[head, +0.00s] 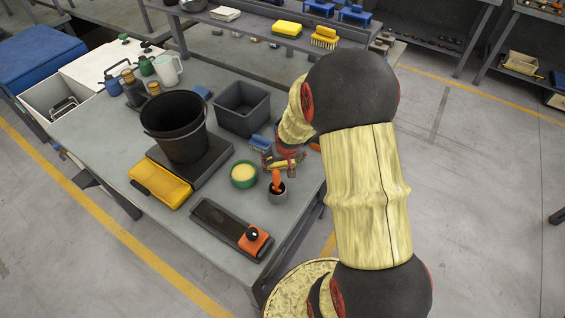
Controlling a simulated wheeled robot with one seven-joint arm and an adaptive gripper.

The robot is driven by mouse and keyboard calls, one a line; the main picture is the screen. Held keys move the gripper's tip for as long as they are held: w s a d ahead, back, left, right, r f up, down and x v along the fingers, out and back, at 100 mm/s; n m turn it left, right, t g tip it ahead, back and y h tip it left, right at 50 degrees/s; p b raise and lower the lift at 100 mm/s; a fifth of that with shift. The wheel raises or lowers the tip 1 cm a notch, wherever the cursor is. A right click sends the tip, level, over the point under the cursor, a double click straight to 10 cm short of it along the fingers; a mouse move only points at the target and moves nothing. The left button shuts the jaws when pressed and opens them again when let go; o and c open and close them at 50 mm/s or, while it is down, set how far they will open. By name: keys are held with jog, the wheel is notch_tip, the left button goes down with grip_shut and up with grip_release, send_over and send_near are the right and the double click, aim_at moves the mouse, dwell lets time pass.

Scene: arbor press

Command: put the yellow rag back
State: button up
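A flat yellow folded block that looks like the yellow rag (286,28) lies on the raised back shelf, beside a yellow bristle brush. My gripper (281,166) is over the right part of the grey table, far from that shelf. My arm hides part of this area.
The grey table (115,150) also holds a black bucket (175,125), a grey bin (243,108), a yellow case-like object (160,183), a blue brush (260,143) and a dark tray (230,223) with an orange block. A folded white cloth (226,14) lies on the shelf.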

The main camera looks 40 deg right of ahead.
jog(key=shift+o, duration=0.4)
jog(key=shift+r, duration=0.1)
jog(key=shift+r, duration=0.35)
jog(key=s+a+r+n+p, duration=0.1)
jog(key=s+a+r, duration=0.2)
jog(key=a+r, duration=0.35)
jog(key=s+a+r+n+t+p, duration=0.1)
jog(key=s+a+r, duration=0.15)
jog(key=r, duration=0.75)
jog(key=s+a+r+p, duration=0.1)
jog(key=s+a+r, duration=0.1)
jog(key=a+r, duration=0.45)
jog(key=s+a+r+n+y, duration=0.1)
jog(key=s+a+r, duration=0.3)
jog(key=s, duration=0.2)
jog(key=s+a+r+n+y, duration=0.1)
jog(key=s+a+r+n, duration=0.1)
jog(key=s, duration=0.4)
notch_tip(320, 180, up, 3)
jog(key=shift+s+a+f+t, duration=0.1)
jog(key=shift+s+a+t, duration=0.2)
jog(key=shift+a, duration=0.55)
jog(key=shift+f+b, duration=0.95)
jog(key=shift+b, duration=0.1)
